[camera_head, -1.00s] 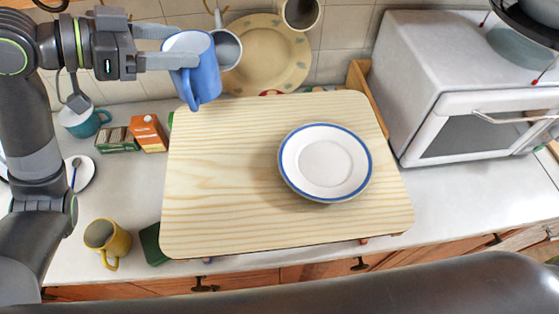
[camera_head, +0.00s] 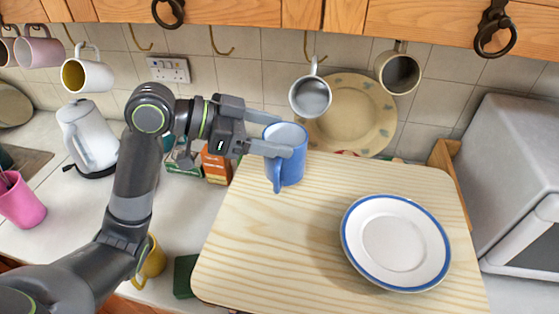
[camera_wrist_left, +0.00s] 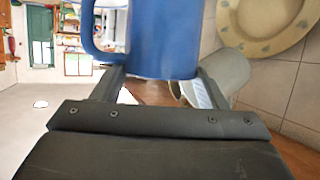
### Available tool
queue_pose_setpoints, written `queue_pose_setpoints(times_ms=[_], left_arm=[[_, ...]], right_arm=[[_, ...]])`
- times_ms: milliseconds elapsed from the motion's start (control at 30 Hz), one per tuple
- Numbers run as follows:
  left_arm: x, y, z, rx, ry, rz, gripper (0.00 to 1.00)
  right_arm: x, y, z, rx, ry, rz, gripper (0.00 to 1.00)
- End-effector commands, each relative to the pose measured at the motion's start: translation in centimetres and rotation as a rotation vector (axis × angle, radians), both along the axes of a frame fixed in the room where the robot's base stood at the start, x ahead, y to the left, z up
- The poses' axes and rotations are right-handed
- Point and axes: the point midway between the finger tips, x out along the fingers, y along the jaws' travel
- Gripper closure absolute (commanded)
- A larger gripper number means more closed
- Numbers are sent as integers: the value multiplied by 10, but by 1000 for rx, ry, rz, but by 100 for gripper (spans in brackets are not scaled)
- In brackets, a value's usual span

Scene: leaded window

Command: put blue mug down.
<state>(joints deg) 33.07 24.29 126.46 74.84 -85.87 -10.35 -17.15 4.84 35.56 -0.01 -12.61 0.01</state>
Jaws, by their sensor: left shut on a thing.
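The blue mug (camera_head: 285,168) is in my left gripper (camera_head: 279,137), upright, with its handle facing the front. In the head view it appears over the back left part of the wooden board (camera_head: 250,250). I cannot tell whether its base touches the board. In the left wrist view the blue mug (camera_wrist_left: 165,40) sits between the two fingers (camera_wrist_left: 160,85), which are shut on it. My right gripper is not in view.
A white plate with a blue rim (camera_head: 396,243) lies on the board's right part. A white mug (camera_head: 310,95) and a beige mug (camera_head: 397,72) hang behind. A beige plate (camera_head: 350,115) leans on the tiles. An orange carton (camera_head: 216,165) stands left of the board. The board's front left is clear.

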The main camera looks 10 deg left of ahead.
Motion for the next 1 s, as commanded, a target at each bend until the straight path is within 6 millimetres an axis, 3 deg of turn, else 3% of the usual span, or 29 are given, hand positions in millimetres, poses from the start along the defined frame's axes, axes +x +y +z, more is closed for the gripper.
queue_pose_setpoints(times_ms=[533, 967, 1000], left_arm=[[0, 0, -56, -3, 2, 1, 80], [0, 0, -65, 0, -2, 0, 80], [0, 0, -64, 1, -2, 0, 29]], right_arm=[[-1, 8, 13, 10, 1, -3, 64], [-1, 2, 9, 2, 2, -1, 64], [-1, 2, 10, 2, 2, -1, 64]])
